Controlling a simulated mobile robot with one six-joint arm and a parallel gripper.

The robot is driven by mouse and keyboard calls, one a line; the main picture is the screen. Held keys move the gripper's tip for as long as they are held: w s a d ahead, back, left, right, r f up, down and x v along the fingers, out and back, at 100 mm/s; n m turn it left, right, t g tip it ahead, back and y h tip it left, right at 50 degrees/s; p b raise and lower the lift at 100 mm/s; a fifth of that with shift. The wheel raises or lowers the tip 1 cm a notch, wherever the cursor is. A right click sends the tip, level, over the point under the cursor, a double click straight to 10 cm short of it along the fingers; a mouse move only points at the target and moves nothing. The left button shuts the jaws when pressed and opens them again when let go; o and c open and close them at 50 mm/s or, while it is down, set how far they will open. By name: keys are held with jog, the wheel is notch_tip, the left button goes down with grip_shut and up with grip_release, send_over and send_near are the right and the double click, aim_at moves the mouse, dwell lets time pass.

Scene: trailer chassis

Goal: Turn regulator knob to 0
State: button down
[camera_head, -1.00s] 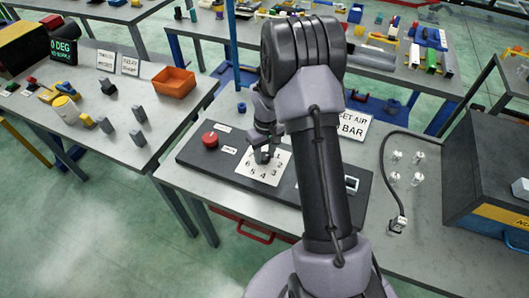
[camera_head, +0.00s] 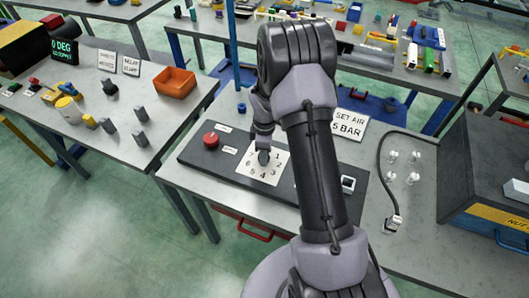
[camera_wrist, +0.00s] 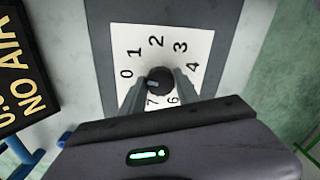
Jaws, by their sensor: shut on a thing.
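The regulator knob (camera_wrist: 159,80) is a dark round knob at the middle of a white dial plate (camera_wrist: 198,42) with black numbers around it. In the wrist view, 0 is at the left, 2 at the top and 4 at the right; the lower numbers are partly covered. A small light mark shows on the knob's left side, but I cannot tell exactly which number it points to. My gripper (camera_wrist: 159,88) is shut on the knob, one finger on each side. In the head view, my gripper (camera_head: 263,150) reaches down onto the dial plate (camera_head: 250,167).
The dial lies on a dark panel (camera_head: 200,158) with a red button (camera_head: 211,140) to its left. A "SET AIR 5 BAR" sign (camera_head: 349,124) stands behind my arm. A black "NO AIR" display (camera_wrist: 22,65) shows in the wrist view. A grey cabinet (camera_head: 490,170) stands at right.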

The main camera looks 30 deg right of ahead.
jog(key=shift+r+n, duration=0.1)
jog(key=shift+n, duration=0.8)
jog(key=c, duration=0.9)
grip_release()
notch_tip(320, 180, up, 17)
jog(key=p, duration=0.4)
jog(key=shift+w+r, duration=0.15)
jog(key=shift+w, duration=0.05)
jog(key=shift+d, duration=0.1)
